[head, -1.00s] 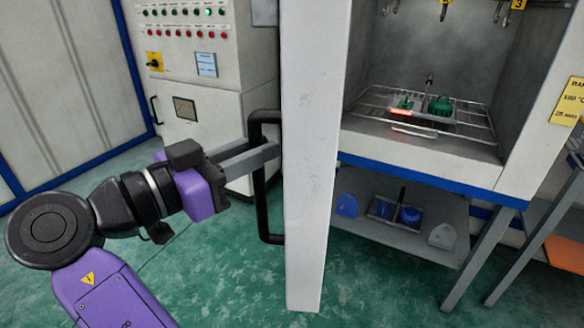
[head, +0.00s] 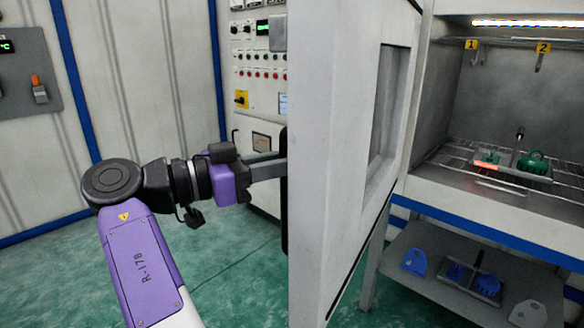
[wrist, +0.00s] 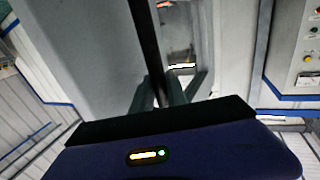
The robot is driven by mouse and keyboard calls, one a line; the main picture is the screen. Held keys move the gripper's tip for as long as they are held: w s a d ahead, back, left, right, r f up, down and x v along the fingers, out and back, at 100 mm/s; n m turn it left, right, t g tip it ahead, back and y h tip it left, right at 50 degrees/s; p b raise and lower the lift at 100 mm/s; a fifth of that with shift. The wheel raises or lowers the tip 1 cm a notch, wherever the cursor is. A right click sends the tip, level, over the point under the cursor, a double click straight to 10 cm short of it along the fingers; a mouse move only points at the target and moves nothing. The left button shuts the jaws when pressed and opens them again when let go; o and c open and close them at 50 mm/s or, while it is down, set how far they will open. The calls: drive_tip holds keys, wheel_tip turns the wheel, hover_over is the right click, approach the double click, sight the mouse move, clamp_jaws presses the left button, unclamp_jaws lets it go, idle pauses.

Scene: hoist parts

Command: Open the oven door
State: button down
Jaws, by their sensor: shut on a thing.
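The oven door (head: 335,150) stands open, swung out from the oven chamber, with its thick edge and windowed inner face towards the head camera. My gripper (head: 280,167) reaches the outer side of the door from the left. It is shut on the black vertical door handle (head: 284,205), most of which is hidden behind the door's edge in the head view. In the wrist view the handle (wrist: 145,45) runs as a dark bar down between the grey fingers (wrist: 162,100). The oven chamber (head: 455,120) is open to view, with a wire rack (head: 455,165) inside.
Green parts (head: 533,160) sit in a tray on the rack. A shelf (head: 415,245) below the oven holds blue parts (head: 485,284). A control cabinet (head: 260,75) stands behind the door. Green floor (head: 235,280) is clear left of the door.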

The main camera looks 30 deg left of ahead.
idle(0.4)
drive_tip(key=c, duration=1.3)
unclamp_jaws()
drive_tip(key=shift+v, duration=3.95)
